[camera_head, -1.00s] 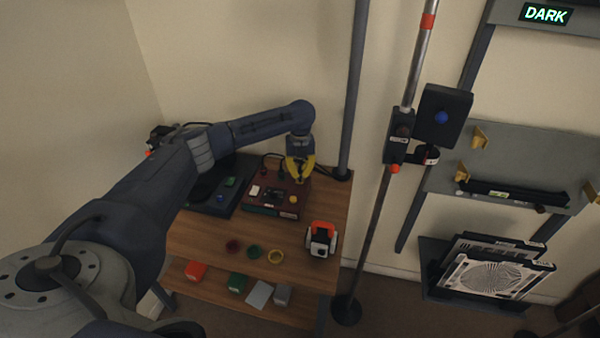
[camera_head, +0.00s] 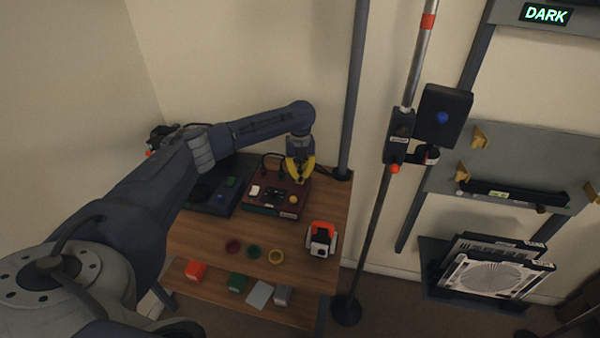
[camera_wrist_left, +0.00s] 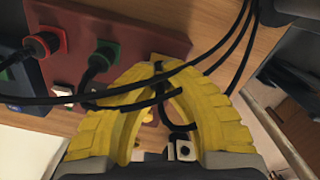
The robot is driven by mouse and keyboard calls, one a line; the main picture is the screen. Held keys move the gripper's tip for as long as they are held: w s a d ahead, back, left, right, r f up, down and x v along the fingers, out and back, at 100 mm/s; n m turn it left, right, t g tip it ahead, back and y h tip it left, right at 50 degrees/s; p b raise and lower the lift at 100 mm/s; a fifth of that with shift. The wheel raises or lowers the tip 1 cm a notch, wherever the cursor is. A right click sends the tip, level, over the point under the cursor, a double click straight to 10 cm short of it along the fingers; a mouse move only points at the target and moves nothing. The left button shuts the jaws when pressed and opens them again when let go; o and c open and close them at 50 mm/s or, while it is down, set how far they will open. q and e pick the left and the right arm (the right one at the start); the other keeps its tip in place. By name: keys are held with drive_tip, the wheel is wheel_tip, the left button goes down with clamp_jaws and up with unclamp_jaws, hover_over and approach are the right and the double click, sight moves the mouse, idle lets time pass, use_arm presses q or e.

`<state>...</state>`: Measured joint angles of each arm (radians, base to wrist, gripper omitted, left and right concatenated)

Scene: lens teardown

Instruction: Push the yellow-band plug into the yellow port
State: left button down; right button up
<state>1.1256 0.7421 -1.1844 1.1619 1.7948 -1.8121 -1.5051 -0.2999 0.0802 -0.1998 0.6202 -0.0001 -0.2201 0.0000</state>
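My left gripper (camera_head: 300,180) has yellow fingers and is over the back right of the dark red box (camera_head: 262,208). In the left wrist view its fingertips (camera_wrist_left: 157,72) close around a dark plug with a black cable, apparently the yellow-band plug; its band is hidden. The plug is at a tan-yellow square, the yellow port (camera_wrist_left: 158,57), in line with the other ports. How deep it sits cannot be told. A red plug (camera_wrist_left: 38,46) is in the red port and a green-ported plug (camera_wrist_left: 101,60) is beside it. My right gripper is not in view.
Black cables (camera_wrist_left: 215,55) cross in front of the fingers. A grey pole (camera_head: 353,90) stands close right of the gripper. A dark tray (camera_head: 215,205) is left of the box. Coloured rings (camera_head: 254,251) and an orange-and-white device (camera_head: 321,239) are on the wooden table.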

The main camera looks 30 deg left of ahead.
use_arm(q)
drive_tip(key=shift+f, duration=0.55)
drive_tip(key=c, duration=1.5)
unclamp_jaws()
drive_tip(key=shift+r, duration=0.1)
wheel_tip(320, 180, up, 12)
drive_tip(key=shift+s+d+f, duration=0.1)
